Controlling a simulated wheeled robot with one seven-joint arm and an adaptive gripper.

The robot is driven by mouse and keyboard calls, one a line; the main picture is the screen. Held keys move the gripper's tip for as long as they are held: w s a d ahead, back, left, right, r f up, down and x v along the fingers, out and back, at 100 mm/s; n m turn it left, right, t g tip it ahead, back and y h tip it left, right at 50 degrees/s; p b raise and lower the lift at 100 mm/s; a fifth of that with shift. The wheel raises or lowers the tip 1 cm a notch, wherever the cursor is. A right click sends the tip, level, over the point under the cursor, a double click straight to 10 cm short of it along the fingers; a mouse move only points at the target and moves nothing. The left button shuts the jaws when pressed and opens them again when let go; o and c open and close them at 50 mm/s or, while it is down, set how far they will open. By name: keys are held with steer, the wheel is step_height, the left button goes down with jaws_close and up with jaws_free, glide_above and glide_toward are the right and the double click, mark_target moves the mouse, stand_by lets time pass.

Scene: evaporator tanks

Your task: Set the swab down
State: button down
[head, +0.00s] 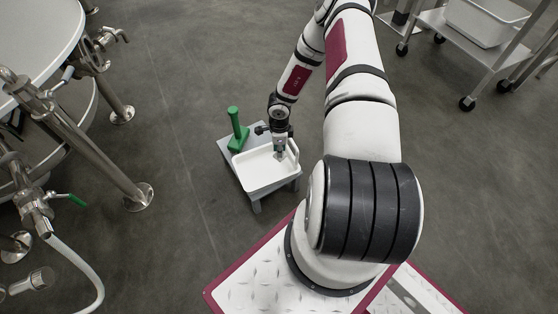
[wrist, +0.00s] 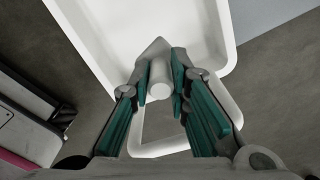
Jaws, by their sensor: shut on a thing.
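My gripper (wrist: 161,82) is shut on the swab, which shows as a short white cylinder (wrist: 160,76) between the teal-lined fingers. A grey pointed piece (wrist: 152,49) shows just beyond it; I cannot tell whether it belongs to the swab. In the head view my gripper (head: 280,150) points down over the right part of a white shallow tray (head: 256,184). The tray's wall also shows in the wrist view (wrist: 225,30). I cannot tell whether the swab touches the tray floor. The swab is mostly hidden in the head view.
The tray sits on a small grey stand (head: 228,150). A green tool with an upright handle (head: 236,125) stands at its back left corner. Steel tank piping (head: 95,155) is at left, and a cart with a white bin (head: 485,22) is at upper right. Open floor surrounds the stand.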

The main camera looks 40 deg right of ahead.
steer(key=shift+f+b, duration=1.05)
steer(key=shift+f, duration=1.7)
steer(key=c, duration=1.5)
jaws_free()
steer(key=shift+r, duration=0.15)
